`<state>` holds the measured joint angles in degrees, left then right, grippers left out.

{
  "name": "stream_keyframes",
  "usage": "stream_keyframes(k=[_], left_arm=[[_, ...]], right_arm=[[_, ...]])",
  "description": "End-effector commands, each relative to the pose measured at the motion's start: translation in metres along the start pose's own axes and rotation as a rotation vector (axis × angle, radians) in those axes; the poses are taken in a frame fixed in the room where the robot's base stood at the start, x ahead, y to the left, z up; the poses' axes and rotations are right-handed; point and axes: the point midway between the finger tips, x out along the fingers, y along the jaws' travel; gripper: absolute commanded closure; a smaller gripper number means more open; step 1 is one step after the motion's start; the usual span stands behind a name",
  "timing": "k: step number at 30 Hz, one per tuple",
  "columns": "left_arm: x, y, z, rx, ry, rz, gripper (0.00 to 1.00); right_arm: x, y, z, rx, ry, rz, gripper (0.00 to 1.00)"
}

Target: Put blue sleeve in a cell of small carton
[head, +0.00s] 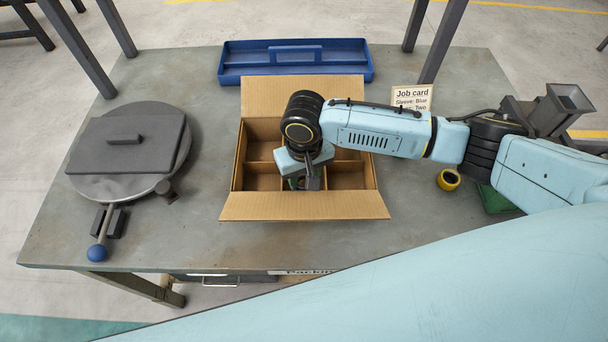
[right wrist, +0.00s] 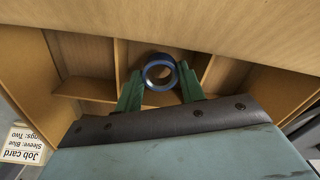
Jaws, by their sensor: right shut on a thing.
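The small carton (head: 305,211) stands open on the bench with its flaps folded out and dividers making several cells. My right gripper (head: 308,184) points down into the carton at its near middle part. In the right wrist view my right gripper (right wrist: 160,86) has green fingers shut on the blue sleeve (right wrist: 147,82), a short ring with an open bore. The sleeve is among the cell walls; I cannot tell whether it touches the carton floor. In the head view the sleeve is hidden behind my gripper. My left gripper is not in view.
A job card (head: 411,95) stands right of the carton and a blue tray (head: 230,70) lies behind it. A yellow ring (head: 449,179) lies at right. A round plate with a grey lid (head: 125,140) and a blue-knobbed lever (head: 98,252) are at left.

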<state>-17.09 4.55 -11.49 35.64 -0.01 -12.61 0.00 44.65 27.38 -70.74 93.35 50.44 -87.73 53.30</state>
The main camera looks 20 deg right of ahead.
Motion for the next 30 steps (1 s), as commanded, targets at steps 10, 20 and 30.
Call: stream_keyframes(k=[10,20,30], left_arm=[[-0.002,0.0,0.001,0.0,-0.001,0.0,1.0],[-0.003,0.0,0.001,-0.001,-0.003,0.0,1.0],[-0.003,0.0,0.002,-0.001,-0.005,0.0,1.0]], right_arm=[[0.003,-0.001,0.0,0.001,0.0,-0.001,0.91],[0.01,-0.001,0.0,0.0,0.001,-0.001,0.91],[0.011,0.0,0.0,0.0,0.0,0.0,0.39]])
